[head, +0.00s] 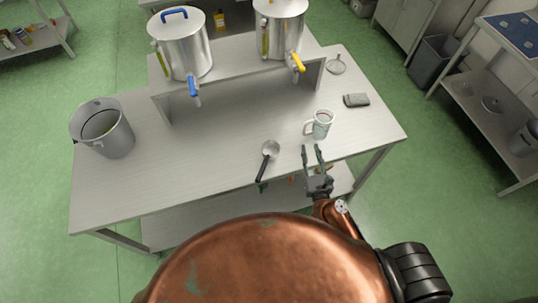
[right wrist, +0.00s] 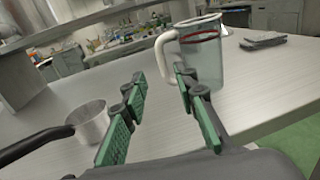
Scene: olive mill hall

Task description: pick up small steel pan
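The small steel pan (head: 271,149) sits upright on the steel table near its front edge, with its black handle pointing toward me. In the right wrist view the pan (right wrist: 91,122) is at the left, with the handle running off to the left edge. My right gripper (head: 312,150) is open and empty at the table's front edge, to the right of the pan and apart from it. Its green-padded fingers (right wrist: 158,110) show spread in the right wrist view. My left gripper is not in view.
A clear measuring jug (head: 321,126) stands just beyond my right gripper. A grey sponge-like block (head: 356,100) and a strainer (head: 336,65) lie at right. A bucket (head: 104,130) stands at left. Two steel tanks with taps (head: 184,45) stand on a raised shelf. The table's middle is clear.

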